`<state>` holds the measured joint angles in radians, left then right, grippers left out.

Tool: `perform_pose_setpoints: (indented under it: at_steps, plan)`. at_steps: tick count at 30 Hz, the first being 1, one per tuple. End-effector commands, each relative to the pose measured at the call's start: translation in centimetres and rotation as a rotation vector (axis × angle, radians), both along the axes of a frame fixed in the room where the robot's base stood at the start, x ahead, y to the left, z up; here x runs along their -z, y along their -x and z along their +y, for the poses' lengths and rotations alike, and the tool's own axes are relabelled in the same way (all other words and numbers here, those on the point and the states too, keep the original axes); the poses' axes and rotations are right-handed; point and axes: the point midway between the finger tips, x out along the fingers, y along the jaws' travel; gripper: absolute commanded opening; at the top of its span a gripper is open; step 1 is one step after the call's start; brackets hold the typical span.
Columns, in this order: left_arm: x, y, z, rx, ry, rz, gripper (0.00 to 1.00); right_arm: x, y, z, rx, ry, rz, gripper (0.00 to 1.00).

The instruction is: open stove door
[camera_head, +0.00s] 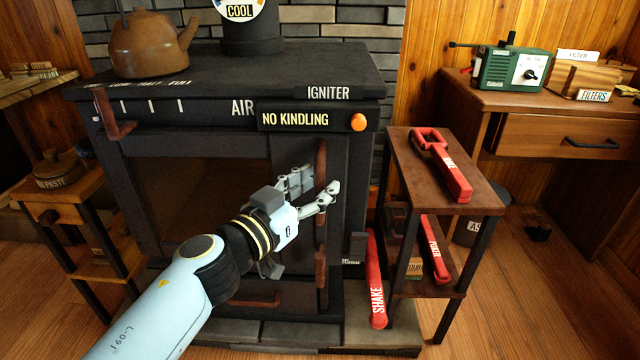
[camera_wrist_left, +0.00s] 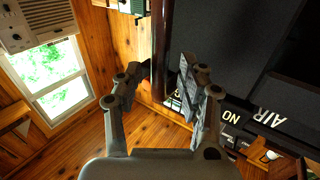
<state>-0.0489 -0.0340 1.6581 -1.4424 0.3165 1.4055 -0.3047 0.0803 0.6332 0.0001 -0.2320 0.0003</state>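The black stove (camera_head: 230,70) stands in the middle of the head view. Its door has a dark glass window (camera_head: 185,195) and looks shut, partly hidden behind my arm. A brown upright bar handle (camera_head: 321,240) runs along the door's right side. My left gripper (camera_head: 320,181) is open at the upper part of this handle. In the left wrist view the handle (camera_wrist_left: 159,45) shows between the spread fingers (camera_wrist_left: 163,72), with a gap on the right side; whether the left finger touches it I cannot tell. My right gripper is not in view.
A small side stand (camera_head: 470,207) with red tools stands right of the stove. A red "SHAKE" tool (camera_head: 376,285) leans beside it. A kettle (camera_head: 150,45) sits on the stove top. A desk (camera_head: 540,100) is at the right.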

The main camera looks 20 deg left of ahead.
Motion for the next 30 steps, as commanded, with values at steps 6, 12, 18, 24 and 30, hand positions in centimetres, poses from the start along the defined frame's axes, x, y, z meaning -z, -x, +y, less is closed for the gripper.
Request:
perform_pose_setpoints:
  at_steps: [6, 12, 18, 24, 30]
  plan:
    - [0.0, -1.4, -0.5, 0.0, 0.001, 0.0, 0.4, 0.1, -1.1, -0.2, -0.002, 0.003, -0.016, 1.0]
    - [0.0, -1.5, -0.5, 0.0, 0.001, 0.001, 0.4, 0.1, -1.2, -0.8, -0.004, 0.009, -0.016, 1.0]
    - [0.0, -1.4, -0.5, 0.0, 0.001, 0.001, 0.19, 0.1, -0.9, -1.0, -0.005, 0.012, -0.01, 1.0]
    - [0.0, -1.4, -0.5, 0.0, 0.001, 0.001, 0.0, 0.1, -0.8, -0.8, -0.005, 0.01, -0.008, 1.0]
    - [0.0, -1.4, -0.5, 0.0, 0.001, 0.001, 0.0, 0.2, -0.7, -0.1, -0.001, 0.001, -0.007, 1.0]
